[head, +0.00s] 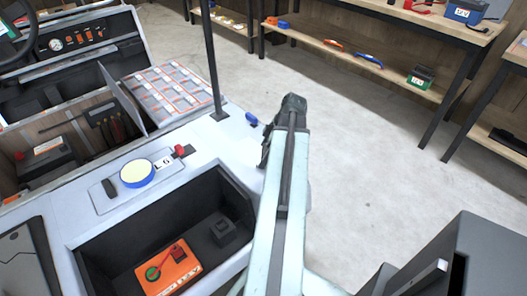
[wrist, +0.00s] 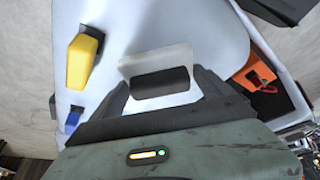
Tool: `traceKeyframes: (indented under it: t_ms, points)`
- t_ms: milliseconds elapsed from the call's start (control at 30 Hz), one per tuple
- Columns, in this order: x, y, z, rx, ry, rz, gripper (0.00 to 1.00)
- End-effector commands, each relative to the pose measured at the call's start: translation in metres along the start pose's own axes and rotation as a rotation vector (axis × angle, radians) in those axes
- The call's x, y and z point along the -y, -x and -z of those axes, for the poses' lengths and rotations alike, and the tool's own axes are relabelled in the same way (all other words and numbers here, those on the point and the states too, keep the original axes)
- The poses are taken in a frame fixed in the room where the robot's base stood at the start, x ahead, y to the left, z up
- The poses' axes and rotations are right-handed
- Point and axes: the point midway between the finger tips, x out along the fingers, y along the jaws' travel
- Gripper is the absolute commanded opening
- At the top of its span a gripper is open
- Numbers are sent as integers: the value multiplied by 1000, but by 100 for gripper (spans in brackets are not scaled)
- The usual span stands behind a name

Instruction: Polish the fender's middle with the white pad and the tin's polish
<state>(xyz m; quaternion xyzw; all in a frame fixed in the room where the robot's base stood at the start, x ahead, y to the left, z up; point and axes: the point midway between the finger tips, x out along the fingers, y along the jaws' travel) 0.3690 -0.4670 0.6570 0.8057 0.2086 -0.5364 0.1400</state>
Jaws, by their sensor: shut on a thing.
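In the wrist view my gripper (wrist: 162,88) is shut on the dark grip of the white pad (wrist: 155,58). The pad is over a pale, smooth panel (wrist: 205,25), which looks like the fender. I cannot tell whether the pad touches it. In the head view my arm reaches past the cart's right edge, and my gripper (head: 267,147) is mostly hidden behind the arm. The pad is hidden there. The open round tin (head: 137,173), blue-rimmed with cream polish, sits on a pale raised plate on the cart at left.
A black well (head: 110,252) holds an orange device (head: 167,272). A dark post (head: 212,60) rises from the cart. A small blue item (head: 251,119) is at its edge. In the wrist view a yellow-and-black item (wrist: 82,62) is at left. Open floor (head: 350,160) lies right.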

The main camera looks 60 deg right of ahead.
Motion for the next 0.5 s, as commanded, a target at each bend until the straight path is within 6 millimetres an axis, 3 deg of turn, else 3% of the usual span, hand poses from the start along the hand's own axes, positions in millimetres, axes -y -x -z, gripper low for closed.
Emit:
traceKeyframes:
  t_ms: [500]
  points:
    - [0,52,21,2,0,1,58]
